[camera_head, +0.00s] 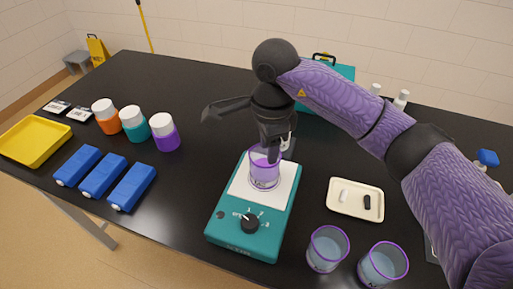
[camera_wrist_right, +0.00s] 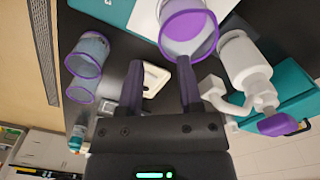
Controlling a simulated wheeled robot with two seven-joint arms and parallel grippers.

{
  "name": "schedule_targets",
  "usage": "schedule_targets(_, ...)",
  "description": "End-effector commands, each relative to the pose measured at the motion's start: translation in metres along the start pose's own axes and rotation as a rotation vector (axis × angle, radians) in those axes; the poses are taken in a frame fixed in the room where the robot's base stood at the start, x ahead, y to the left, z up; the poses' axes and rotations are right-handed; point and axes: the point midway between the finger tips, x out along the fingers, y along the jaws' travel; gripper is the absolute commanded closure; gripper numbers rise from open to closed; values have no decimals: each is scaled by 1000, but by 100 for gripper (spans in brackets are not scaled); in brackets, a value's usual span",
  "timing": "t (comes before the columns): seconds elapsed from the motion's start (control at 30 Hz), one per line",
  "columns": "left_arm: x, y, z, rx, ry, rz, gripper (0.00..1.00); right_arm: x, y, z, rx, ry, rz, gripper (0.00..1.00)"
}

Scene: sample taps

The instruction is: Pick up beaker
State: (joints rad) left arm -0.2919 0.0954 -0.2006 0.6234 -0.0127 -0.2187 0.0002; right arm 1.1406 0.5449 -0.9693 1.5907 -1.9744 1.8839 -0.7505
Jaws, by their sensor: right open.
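A clear beaker with a purple rim (camera_head: 264,174) stands upright on the white top of a teal stirrer (camera_head: 230,228). My right gripper (camera_head: 272,148) is over the beaker's upper part and hides some of its rim. In the right wrist view the beaker (camera_wrist_right: 187,28) lies beyond the open fingers (camera_wrist_right: 160,78), off to the right. The right-hand fingertip overlaps its near rim; I cannot tell whether they touch. Nothing is held. Two more purple-rimmed beakers with bluish contents, one (camera_head: 327,250) and another (camera_head: 383,266), stand at the front right. My left gripper is not in view.
A cream tray (camera_head: 337,207) holds a white and a black bar right of the stirrer. Blue boxes (camera_head: 103,176), capped bottles (camera_head: 164,133) and a yellow tray (camera_head: 36,157) are at left.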

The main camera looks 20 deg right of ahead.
Motion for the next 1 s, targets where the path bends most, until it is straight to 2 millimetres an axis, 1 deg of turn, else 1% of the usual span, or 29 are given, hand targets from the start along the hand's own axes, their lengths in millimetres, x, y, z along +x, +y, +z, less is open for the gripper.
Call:
schedule_targets(0.1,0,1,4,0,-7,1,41,-1,0,-3,2,16,2,55)
schedule_targets(0.17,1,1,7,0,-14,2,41,4,0,-4,3,18,4,55)
schedule_targets(0.3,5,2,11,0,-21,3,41,33,0,-4,4,17,6,55)
schedule_targets(0.43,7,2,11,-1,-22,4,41,52,1,-5,3,16,5,55)
schedule_targets(0.6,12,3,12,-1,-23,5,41,87,2,-10,3,14,6,55)
schedule_targets(0.63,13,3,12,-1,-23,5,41,91,2,-10,3,15,5,55)
schedule_targets(0.73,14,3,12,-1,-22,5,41,99,2,-10,1,14,3,55)
schedule_targets(0.9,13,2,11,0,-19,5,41,98,1,-10,1,15,1,55)
schedule_targets(0.93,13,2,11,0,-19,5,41,98,1,-10,1,15,2,57)
schedule_targets(0.97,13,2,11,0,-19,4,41,98,1,-10,2,15,2,63)
schedule_targets(1.0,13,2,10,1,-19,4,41,98,1,-10,2,15,2,72)
